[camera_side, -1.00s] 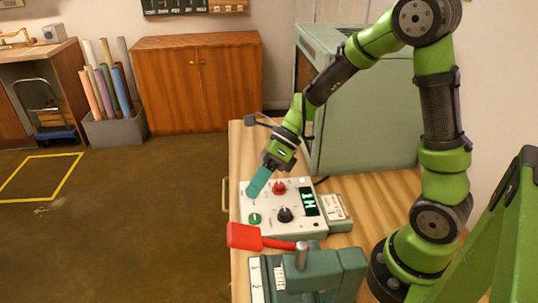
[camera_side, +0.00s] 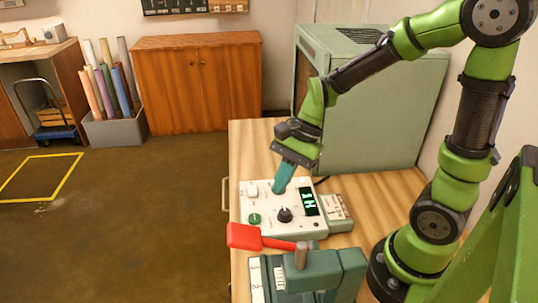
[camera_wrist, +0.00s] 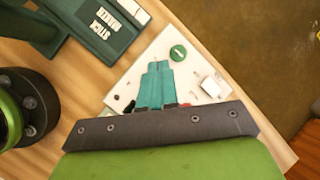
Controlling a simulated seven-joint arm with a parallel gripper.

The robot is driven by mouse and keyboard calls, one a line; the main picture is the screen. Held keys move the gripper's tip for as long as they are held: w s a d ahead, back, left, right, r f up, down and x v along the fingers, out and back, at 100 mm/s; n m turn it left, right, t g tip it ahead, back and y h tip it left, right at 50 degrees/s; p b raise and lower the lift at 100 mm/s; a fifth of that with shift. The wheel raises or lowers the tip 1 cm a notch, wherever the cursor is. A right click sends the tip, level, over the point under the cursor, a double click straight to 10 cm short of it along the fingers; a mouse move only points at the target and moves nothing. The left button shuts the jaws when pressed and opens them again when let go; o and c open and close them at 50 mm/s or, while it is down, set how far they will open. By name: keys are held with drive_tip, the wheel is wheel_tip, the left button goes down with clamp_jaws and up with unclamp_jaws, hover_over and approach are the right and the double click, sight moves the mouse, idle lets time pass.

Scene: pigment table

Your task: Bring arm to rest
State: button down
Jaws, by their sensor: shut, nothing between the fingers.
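My gripper (camera_side: 284,180) has shut teal fingers with nothing between them. In the side view it points down over the back part of the white control panel (camera_side: 262,222). The fingertips hide the red knob there; a bit of red shows beside the fingers in the wrist view. I cannot tell whether they touch it. The panel also carries a white switch (camera_side: 252,189), a green knob (camera_side: 254,218), a black knob (camera_side: 285,214) and a lit display (camera_side: 309,204). In the wrist view the gripper (camera_wrist: 155,68) lies over the panel, near the green knob (camera_wrist: 178,53).
A teal machine with a red-handled lever (camera_side: 262,240) stands in front of the panel. A large pale green cabinet (camera_side: 375,120) stands behind it on the wooden table (camera_side: 250,140). The table's left edge is close to the panel, with open floor beyond.

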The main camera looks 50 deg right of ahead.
drive_tip(key=s+d+r+n+t+h, duration=0.2)
drive_tip(key=s+r+n+t, duration=0.3)
drive_tip(key=r+n, duration=0.6)
drive_tip(key=shift+s+n+t+h, duration=0.4)
drive_tip(key=shift+s+n+h, duration=0.15)
drive_tip(key=shift+h, duration=0.25)
